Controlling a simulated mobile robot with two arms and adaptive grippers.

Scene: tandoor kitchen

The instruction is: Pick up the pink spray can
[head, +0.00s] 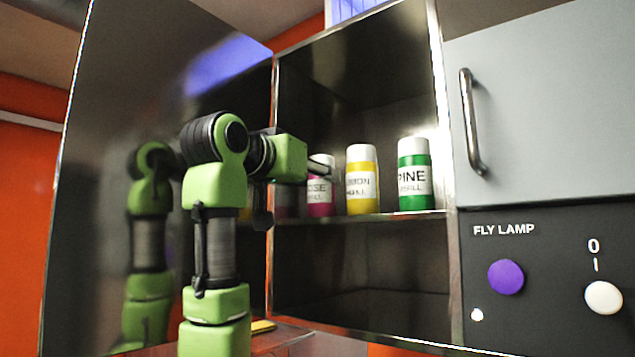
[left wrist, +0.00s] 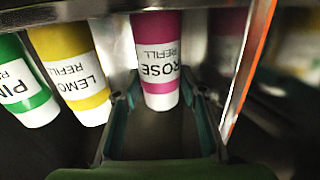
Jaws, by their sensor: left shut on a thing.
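The pink spray can (head: 320,208), with a white cap and a white label reading ROSE REFILL, stands on the upper shelf of an open metal cabinet. My left gripper (head: 318,170) reaches in from the left and partly hides the can in the head view. In the left wrist view the pink can (left wrist: 157,60) is between the two fingers of my left gripper (left wrist: 162,98), which is shut on it. I cannot tell any gap between the can and the shelf. My right gripper is not in view.
A yellow LEMON can (head: 362,205) stands close to the right of the pink one, and a green PINE can (head: 415,200) further right. A reflective metal panel (head: 130,80) rises at left. The lower compartment (head: 350,270) looks empty. A grey door (head: 550,100) is shut at right.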

